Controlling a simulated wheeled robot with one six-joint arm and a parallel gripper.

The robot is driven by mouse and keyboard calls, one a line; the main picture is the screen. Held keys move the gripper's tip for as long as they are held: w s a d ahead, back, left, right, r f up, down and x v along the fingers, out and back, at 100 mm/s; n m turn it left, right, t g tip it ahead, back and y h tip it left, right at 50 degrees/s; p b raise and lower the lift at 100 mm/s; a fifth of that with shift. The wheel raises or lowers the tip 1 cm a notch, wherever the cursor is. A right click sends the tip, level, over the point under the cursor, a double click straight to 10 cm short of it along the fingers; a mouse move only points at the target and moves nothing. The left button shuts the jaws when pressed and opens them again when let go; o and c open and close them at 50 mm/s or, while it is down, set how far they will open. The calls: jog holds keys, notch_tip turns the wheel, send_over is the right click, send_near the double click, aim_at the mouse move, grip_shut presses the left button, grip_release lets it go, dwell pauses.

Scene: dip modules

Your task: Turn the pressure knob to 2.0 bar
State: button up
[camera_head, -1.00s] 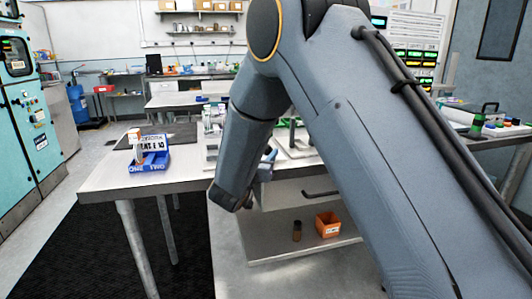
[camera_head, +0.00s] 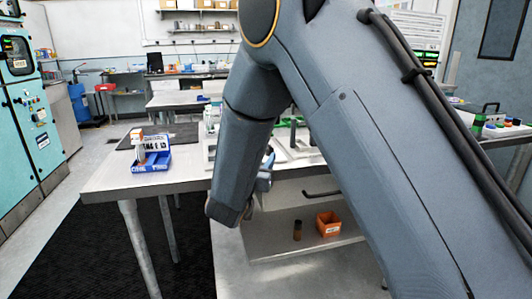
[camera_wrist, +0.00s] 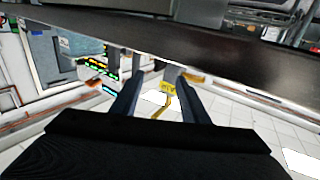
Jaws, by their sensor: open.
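I cannot make out the pressure knob in either view. My gripper shows in the wrist view (camera_wrist: 157,88) as two dark blue-grey fingers held apart with nothing between them. In the head view, my forearm and wrist hide most of the gripper; only a bluish part shows beside the wrist, in front of the table edge.
The table (camera_head: 105,182) carries a blue bin (camera_head: 152,163) at its left. An orange bin (camera_head: 328,224) and a dark bottle (camera_head: 297,230) stand on the low shelf. A teal cabinet (camera_head: 30,120) with controls stands far left. A dark slab edge (camera_wrist: 220,60) crosses the wrist view.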

aim_at(271, 149)
jog(key=d+n+y+p, duration=0.1)
jog(key=p, duration=0.1)
jog(key=d+r+n+y+p, duration=0.1)
jog(key=p, duration=0.1)
jog(key=d+n+y+p, duration=0.1)
jog(key=p, duration=0.1)
jog(key=shift+w+d+r+t+y, duration=0.2)
jog(key=shift+w+r+t+y, duration=0.05)
jog(key=shift+r+t+y, duration=0.15)
jog(key=shift+w+a+f+n+g+y+p, duration=0.15)
jog(key=shift+w+f+n+y+p, duration=0.15)
jog(key=shift+w+y+p, duration=0.6)
jog(key=shift+w+d+f+n+g+y+p, duration=0.1)
jog(key=shift+w+f+n+g+y+p, duration=0.3)
jog(key=shift+w+p, duration=0.7)
jog(key=shift+w+a+f+n+t+y+p, duration=0.1)
jog(key=shift+w+n+y+p, duration=0.3)
jog(key=shift+w+y+p, duration=0.6)
jog(key=shift+s, duration=0.2)
grip_shut()
